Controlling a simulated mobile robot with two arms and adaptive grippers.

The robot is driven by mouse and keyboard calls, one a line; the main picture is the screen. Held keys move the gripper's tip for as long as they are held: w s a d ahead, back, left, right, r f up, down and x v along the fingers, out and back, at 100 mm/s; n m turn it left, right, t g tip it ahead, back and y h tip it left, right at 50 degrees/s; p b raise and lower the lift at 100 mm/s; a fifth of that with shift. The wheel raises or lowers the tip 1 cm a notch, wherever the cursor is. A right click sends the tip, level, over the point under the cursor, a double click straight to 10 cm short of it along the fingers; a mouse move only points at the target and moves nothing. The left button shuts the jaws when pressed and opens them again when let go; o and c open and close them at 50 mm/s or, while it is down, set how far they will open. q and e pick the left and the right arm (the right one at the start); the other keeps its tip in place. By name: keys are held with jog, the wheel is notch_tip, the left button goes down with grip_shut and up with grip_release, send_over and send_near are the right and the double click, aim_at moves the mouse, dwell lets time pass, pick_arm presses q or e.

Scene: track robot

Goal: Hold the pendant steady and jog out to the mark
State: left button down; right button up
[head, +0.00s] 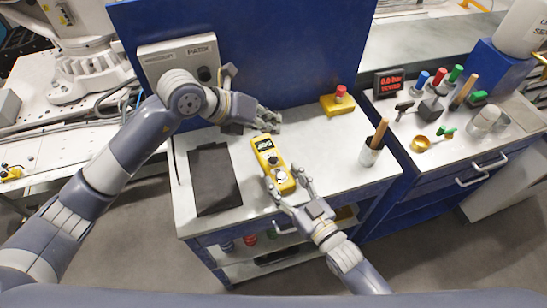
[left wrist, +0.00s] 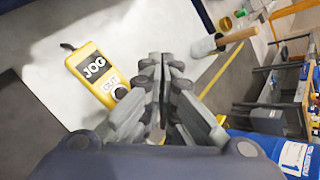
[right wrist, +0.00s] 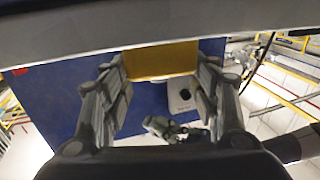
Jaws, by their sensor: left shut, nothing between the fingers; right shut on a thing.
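The yellow pendant (head: 268,155) has a dark display reading JOG and lies over the white bench top; it also shows in the left wrist view (left wrist: 88,70). My right gripper (head: 289,186) is shut on its near end, with a finger at each side. In the right wrist view the pendant is a yellow block (right wrist: 160,60) between the fingers. My left gripper (head: 272,118) is shut and empty, beyond the pendant's display end; its fingers are together in the left wrist view (left wrist: 167,62). I cannot make out the mark.
A grey box labelled PARK (head: 160,62) with a dark knob is on the blue panel. A dark mat (head: 214,180) lies left of the pendant. A red button on a yellow box (head: 338,102) and a cup with a wooden handle (head: 370,152) stand to the right. A white machine (head: 92,75) stands back left.

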aim_at(271, 157)
pick_arm(q)
jog(key=shift+f, duration=4.45)
jog(key=shift+f, duration=0.15)
jog(key=shift+f, duration=0.2)
